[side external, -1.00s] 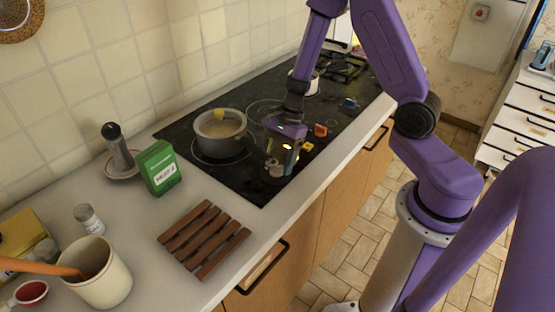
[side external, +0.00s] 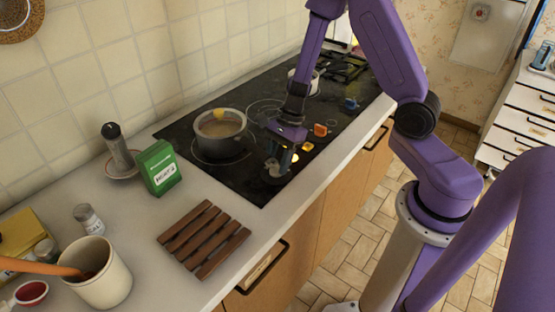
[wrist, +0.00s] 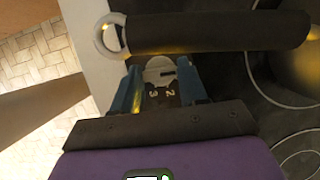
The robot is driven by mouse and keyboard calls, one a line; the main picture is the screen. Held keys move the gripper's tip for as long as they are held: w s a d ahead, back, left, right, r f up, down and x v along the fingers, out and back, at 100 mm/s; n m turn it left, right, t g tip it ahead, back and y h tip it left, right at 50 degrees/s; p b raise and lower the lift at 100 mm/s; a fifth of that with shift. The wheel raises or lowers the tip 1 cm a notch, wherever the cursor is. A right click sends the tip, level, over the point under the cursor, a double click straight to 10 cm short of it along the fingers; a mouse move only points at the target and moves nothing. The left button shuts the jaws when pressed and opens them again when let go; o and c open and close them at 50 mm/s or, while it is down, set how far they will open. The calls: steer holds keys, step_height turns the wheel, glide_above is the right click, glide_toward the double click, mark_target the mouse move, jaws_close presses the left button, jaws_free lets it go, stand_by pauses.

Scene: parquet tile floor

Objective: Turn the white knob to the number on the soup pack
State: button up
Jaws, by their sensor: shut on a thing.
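The green soup pack (side external: 159,167) stands upright on the counter left of the hob. Its white label seems to read HEAT and a small digit that looks like 4. The white knob (wrist: 158,69) is at the near edge of the black hob; it also shows in the side view (side external: 274,170), partly behind my fingers. My gripper (wrist: 160,78) points down with its blue fingers on either side of the knob, shut on it. The digits 2 and 3 show on the hob beside the knob. The other digits are hidden or too small to read.
A pot (side external: 221,133) with contents stands on the hob close to my gripper. Its dark handle (wrist: 215,33) passes right by the fingers. Yellow (side external: 307,147), orange (side external: 320,130) and blue (side external: 350,104) knobs line the hob edge. A wooden trivet (side external: 205,240) lies on the counter.

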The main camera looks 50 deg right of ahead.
steer(key=m, duration=0.2)
steer(key=m+t, duration=0.1)
steer(key=shift+s+m+t, duration=0.15)
steer(key=shift+m+t, duration=0.15)
steer(key=shift+m, duration=0.1)
steer(key=shift+m+t+h, duration=0.4)
steer(key=shift+m+t, duration=0.1)
steer(key=shift+m, duration=1.3)
steer(key=o, duration=1.1)
steer(key=shift+c, duration=0.2)
steer(key=shift+r, duration=0.1)
steer(key=v, duration=1.2)
steer(key=shift+a, duration=0.15)
